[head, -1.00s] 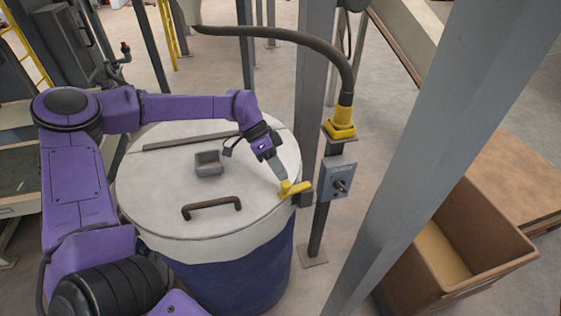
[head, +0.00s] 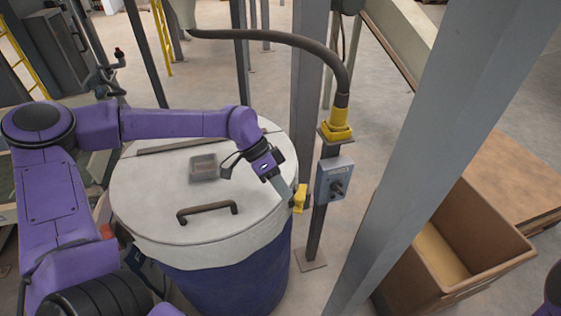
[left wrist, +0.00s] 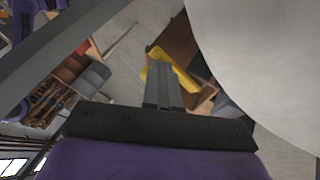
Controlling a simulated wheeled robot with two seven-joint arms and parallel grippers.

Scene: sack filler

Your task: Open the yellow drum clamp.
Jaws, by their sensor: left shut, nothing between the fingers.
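The yellow drum clamp (head: 300,199) sits at the right rim of the blue drum (head: 235,272), beside the grey post. Its handle now stands at the lid's edge rather than lying across the lid. My left gripper (head: 291,200) reaches over the lid from the left, shut and empty, with its fingertips at the clamp's near side. In the left wrist view the yellow clamp (left wrist: 155,72) shows beside and beyond the shut fingers (left wrist: 163,82). The fingers partly hide it, and I cannot tell whether they touch it. My right gripper is out of view.
A grey switch box (head: 334,180) on a post stands close right of the clamp. A thick grey column (head: 420,150) and a brown bin (head: 500,235) are further right.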

